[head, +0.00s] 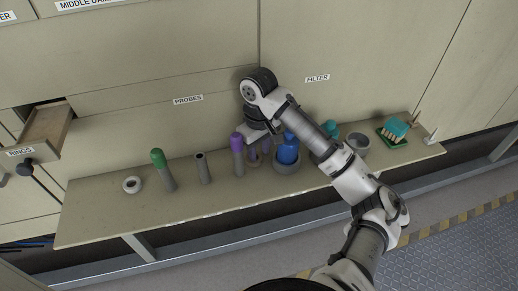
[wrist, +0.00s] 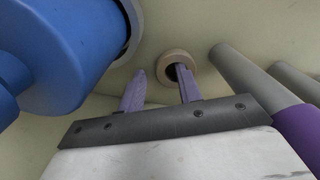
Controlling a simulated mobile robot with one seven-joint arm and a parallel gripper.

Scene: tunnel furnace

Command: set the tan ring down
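The tan ring (wrist: 176,55) shows in the wrist view just beyond my right-hand finger, whose tip overlaps the ring's dark hole. Whether that tip is inside the hole or only in front of it, I cannot tell. My gripper (wrist: 160,84) has its two purple fingers spread, with a gap between them. The left-hand finger stands apart from the ring, so the ring is not pinched between them. In the head view my gripper (head: 259,152) points down to the shelf between the purple-topped probe and the blue-topped piece; the ring is mostly hidden there.
The shelf (head: 100,218) carries a purple-topped probe (head: 238,160), a blue piece (head: 288,152) in a grey cup, a grey tube (head: 203,168), a green-topped probe (head: 163,172) and a white ring (head: 132,185). A drawer (head: 46,136) labelled RINGS stands open at left. The shelf's left end is clear.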

